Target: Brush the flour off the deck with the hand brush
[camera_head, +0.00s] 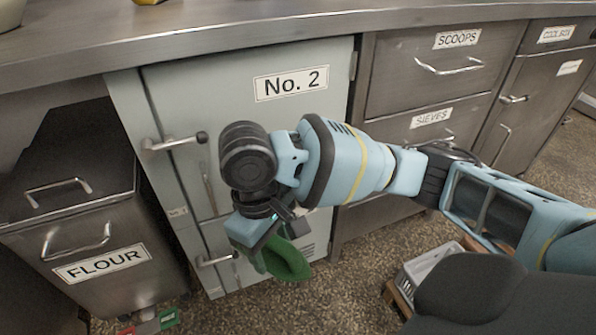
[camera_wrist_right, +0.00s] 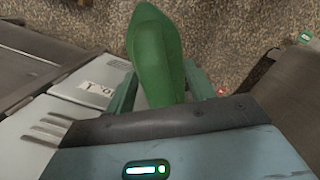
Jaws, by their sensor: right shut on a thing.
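My right gripper (camera_head: 262,250) is in front of the No. 2 cabinet, low down near its lower handle. It is shut on a smooth green thing (camera_head: 288,263), which looks like the hand brush. In the right wrist view the green thing (camera_wrist_right: 155,48) rises between the two fingers of the gripper (camera_wrist_right: 160,85), above the speckled deck (camera_wrist_right: 90,25). No bristles show in either view. The deck (camera_head: 345,280) also shows below the cabinets in the head view. I cannot make out flour on it for sure. My left gripper is not in view.
A steel flour bin (camera_head: 60,225) stands at left, beside the No. 2 cabinet (camera_head: 235,115). A red and green object (camera_head: 150,323) lies on the deck before it. A grey crate (camera_head: 425,268) sits at right. Steel drawers (camera_head: 395,75) and the counter (camera_head: 200,38) edge bound the space.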

